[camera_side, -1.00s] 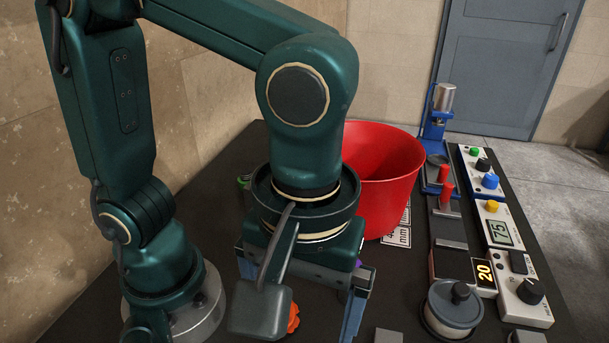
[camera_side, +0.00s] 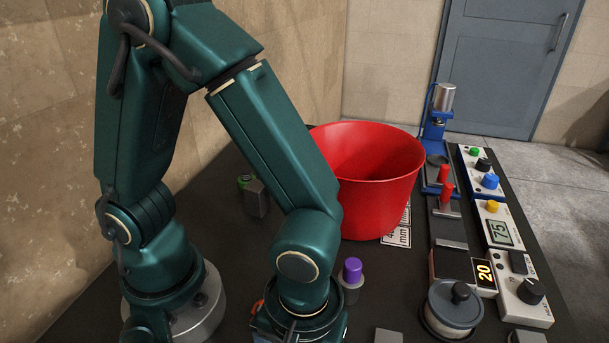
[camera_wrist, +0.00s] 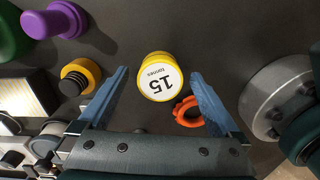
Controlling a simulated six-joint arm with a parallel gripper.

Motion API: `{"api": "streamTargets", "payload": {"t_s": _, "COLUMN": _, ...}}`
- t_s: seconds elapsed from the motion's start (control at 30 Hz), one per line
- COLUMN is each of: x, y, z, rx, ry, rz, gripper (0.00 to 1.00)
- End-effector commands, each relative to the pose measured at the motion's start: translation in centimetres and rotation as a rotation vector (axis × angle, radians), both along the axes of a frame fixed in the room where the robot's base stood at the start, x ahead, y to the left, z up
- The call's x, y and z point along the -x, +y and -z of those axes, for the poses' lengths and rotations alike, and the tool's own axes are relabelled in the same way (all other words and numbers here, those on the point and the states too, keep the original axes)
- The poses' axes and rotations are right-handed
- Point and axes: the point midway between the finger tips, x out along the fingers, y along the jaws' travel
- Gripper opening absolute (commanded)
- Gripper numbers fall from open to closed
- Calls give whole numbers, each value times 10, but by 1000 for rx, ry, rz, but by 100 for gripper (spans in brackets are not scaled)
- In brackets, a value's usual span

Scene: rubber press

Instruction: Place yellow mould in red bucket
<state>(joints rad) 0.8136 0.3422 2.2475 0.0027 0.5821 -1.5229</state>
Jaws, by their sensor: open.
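The yellow mould (camera_wrist: 156,78), a short round piece with a white top marked 15, stands on the dark bench in the wrist view. My gripper (camera_wrist: 159,76) is open, with one blue finger on each side of the mould and visible gaps between. I cannot tell how far the fingertips are above the bench. The mould is hidden in the side view, where my wrist is low at the bottom edge and the fingers are out of sight. The red bucket (camera_side: 378,205) stands open on the bench, right of and behind my wrist.
An orange ring-like piece (camera_wrist: 187,112) lies close beside the right finger. A yellow piece with a black top (camera_wrist: 80,77) is left of the left finger. A purple-capped piece (camera_side: 351,277) stands between my wrist and the bucket. A press and control boxes (camera_side: 500,232) line the right side.

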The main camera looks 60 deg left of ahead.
Motion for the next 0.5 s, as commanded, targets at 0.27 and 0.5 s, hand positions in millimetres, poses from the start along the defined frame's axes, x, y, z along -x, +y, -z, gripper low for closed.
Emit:
{"api": "streamTargets", "payload": {"t_s": 0.27, "x": 0, "y": 0, "z": 1, "rx": 0, "ry": 0, "rz": 0, "gripper": 87}}
{"api": "streamTargets", "payload": {"t_s": 0.5, "x": 0, "y": 0, "z": 1, "rx": 0, "ry": 0, "rz": 0, "gripper": 0}}
